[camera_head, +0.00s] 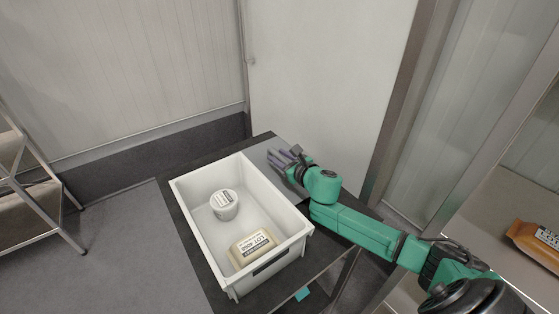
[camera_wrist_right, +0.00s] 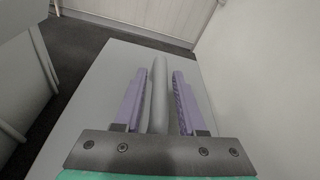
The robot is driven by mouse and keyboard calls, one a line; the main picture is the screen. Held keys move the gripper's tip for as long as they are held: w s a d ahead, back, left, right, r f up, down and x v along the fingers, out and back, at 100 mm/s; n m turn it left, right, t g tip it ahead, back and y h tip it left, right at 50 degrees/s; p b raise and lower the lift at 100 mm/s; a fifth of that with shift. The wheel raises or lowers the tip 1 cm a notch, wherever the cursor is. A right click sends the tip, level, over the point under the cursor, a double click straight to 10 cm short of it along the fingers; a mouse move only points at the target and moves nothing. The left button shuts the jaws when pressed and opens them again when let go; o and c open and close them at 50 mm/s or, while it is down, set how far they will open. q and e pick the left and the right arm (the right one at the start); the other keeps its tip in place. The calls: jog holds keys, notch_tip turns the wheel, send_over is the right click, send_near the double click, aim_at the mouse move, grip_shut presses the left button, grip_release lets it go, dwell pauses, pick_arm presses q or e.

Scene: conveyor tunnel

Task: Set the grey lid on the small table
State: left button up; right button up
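The grey lid (camera_head: 260,154) is a flat light panel lying behind the white crate, at the far end of the dark small table (camera_head: 181,219). It fills the middle of the right wrist view (camera_wrist_right: 92,105), with a raised rounded bar (camera_wrist_right: 159,95) along it. My right gripper (camera_head: 285,158) is over the lid. In the wrist view its two purple fingers (camera_wrist_right: 158,78) stand on either side of the bar, with a narrow gap on each side, so it looks open around the bar. The arm hides part of the lid. My left gripper is not in view.
The white crate (camera_head: 189,208) takes up much of the table; a round white container (camera_head: 223,208) and a cream labelled pack (camera_head: 252,247) are in it. A pale wall panel (camera_head: 330,80) rises behind. An orange package (camera_head: 538,240) lies on a surface at right. A rack (camera_head: 35,180) stands left.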

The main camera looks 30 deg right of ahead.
dwell(0.3)
notch_tip(320, 180, up, 3)
send_over(302, 191)
jog(key=w, duration=0.1)
jog(key=shift+w+f, duration=0.1)
jog(key=shift+f, duration=0.1)
jog(key=shift+s+r, duration=0.25)
jog(key=shift+s, duration=0.3)
